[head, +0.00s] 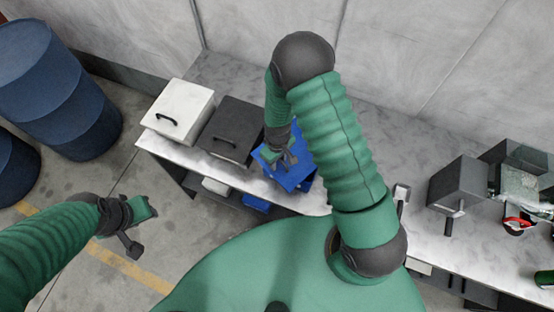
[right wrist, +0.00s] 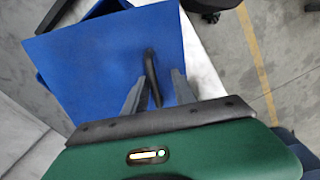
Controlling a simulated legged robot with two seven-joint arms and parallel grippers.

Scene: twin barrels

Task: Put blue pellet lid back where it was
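The blue lid (head: 299,178) sits over the blue pellet bin at the middle of the bench, turned askew to it. In the right wrist view the lid (right wrist: 95,60) is a flat blue square with a dark bar handle (right wrist: 152,75); bits of the darker blue bin show past its edges. My right gripper (head: 288,158) is right over the lid. In its wrist view its two fingers (right wrist: 158,88) stand apart on either side of the handle, with a gap on the right. My left gripper (head: 138,232) is away from the bench, over the floor; its finger gap is unclear.
A white lidded bin (head: 180,110) and a dark grey lidded bin (head: 230,132) stand left of the blue one. A grey box (head: 458,185) and a clear container (head: 520,185) are at the right. Blue barrels (head: 60,90) stand at the far left. A wall backs the bench.

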